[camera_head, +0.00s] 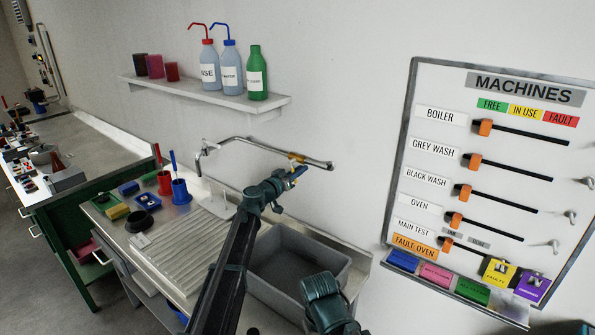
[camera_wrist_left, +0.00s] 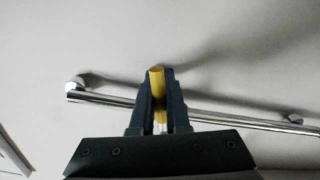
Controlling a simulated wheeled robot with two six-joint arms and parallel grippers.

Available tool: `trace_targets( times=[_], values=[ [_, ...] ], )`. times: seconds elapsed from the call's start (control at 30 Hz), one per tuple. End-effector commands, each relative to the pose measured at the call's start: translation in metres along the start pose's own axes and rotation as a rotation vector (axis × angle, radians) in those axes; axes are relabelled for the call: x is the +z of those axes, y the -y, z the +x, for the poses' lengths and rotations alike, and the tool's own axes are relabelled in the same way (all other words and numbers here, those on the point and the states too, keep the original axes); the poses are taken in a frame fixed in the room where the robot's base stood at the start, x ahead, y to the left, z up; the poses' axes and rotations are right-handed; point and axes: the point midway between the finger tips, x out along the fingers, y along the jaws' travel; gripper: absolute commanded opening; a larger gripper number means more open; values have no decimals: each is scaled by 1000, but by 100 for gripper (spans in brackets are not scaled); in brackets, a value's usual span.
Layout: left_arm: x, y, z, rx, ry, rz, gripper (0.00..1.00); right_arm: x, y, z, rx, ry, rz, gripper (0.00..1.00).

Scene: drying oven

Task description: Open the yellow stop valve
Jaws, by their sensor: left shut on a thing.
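The yellow stop valve (camera_head: 296,157) sits on a chrome wall pipe above the sink, with its lever partly hidden by my gripper in the head view. My left gripper (camera_head: 297,174) reaches up to it from below. In the left wrist view, the yellow lever (camera_wrist_left: 157,83) lies between the two dark fingers of my left gripper (camera_wrist_left: 159,100), which is shut on it. The chrome pipe (camera_wrist_left: 105,98) runs behind the fingers from left to right. My right gripper does not show.
A grey sink basin (camera_head: 332,254) and ribbed drainboard (camera_head: 190,255) lie below the pipe. A shelf (camera_head: 215,96) with bottles hangs above left. A MACHINES board (camera_head: 480,190) with orange sliders hangs on the right wall. The wall close behind the pipe is bare.

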Motion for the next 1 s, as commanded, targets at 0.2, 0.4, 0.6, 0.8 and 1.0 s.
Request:
trace_targets(
  times=[0.2, 0.4, 0.6, 0.8, 1.0],
  values=[
    [-1, -7, 0, 0, 0, -150, 0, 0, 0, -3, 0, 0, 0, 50],
    [-2, -11, 0, 0, 0, -253, 0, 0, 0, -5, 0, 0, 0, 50],
    [-2, -13, 0, 0, -1, -310, 0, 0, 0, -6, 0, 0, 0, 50],
    [-2, -13, 0, 0, -1, -329, 0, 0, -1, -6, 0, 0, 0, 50],
    [-2, -13, 0, 0, -1, -330, 0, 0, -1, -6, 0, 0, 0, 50]
  ],
)
